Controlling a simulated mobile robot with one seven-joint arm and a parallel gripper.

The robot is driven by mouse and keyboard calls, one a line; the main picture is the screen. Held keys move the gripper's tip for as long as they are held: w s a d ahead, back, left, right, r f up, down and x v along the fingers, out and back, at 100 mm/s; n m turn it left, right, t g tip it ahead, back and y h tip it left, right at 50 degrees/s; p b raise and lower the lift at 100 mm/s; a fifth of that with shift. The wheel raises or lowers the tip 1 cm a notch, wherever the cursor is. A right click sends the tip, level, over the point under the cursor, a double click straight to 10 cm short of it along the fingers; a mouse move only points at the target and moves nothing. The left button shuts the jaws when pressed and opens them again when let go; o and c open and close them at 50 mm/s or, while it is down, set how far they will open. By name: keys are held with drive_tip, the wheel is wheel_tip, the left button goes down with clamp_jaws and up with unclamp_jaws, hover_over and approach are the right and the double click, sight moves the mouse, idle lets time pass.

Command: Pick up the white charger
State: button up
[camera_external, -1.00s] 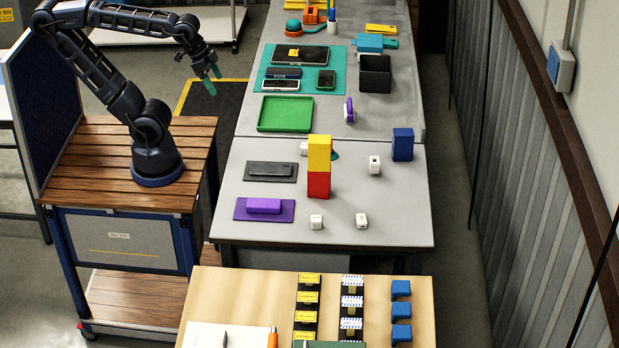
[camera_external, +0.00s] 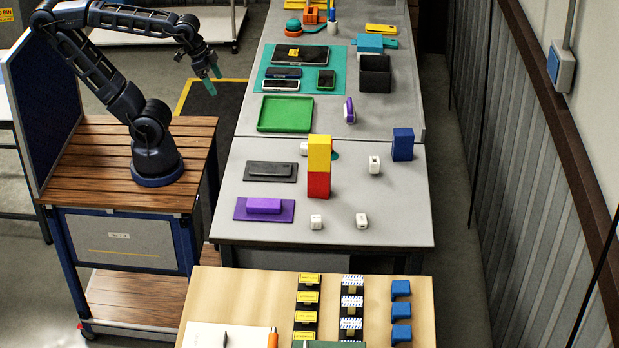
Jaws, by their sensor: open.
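Several small white blocks that look like chargers lie on the near grey table. One white charger (camera_external: 316,222) is at the front, left of another white charger (camera_external: 361,220). A third white charger (camera_external: 375,165) is farther back, right of the stacked blocks. Another white piece (camera_external: 304,149) is partly hidden behind the yellow block. I cannot tell which one the task means. My gripper (camera_external: 213,81) is open and empty, with green fingertips pointing down, left of the far table and well away from the chargers.
A yellow block (camera_external: 319,150) stands on a red block (camera_external: 318,186) in the table's middle, with a blue block (camera_external: 403,144) behind right. A black pad (camera_external: 284,179) and purple pad (camera_external: 243,214) lie left. A green tray (camera_external: 285,128) is beyond.

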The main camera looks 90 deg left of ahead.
idle(0.3)
drive_tip(key=c, duration=0.6)
drive_tip(key=shift+w, duration=0.1)
drive_tip(key=shift+c, duration=0.2)
drive_tip(key=n+g+h, duration=0.5)
drive_tip(key=n, duration=1.2)
hover_over(305, 145)
drive_tip(key=a, duration=0.4)
wheel_tip(305, 145, down, 21)
drive_tip(key=shift+y, duration=0.3)
drive_tip(key=shift+x, duration=5.3)
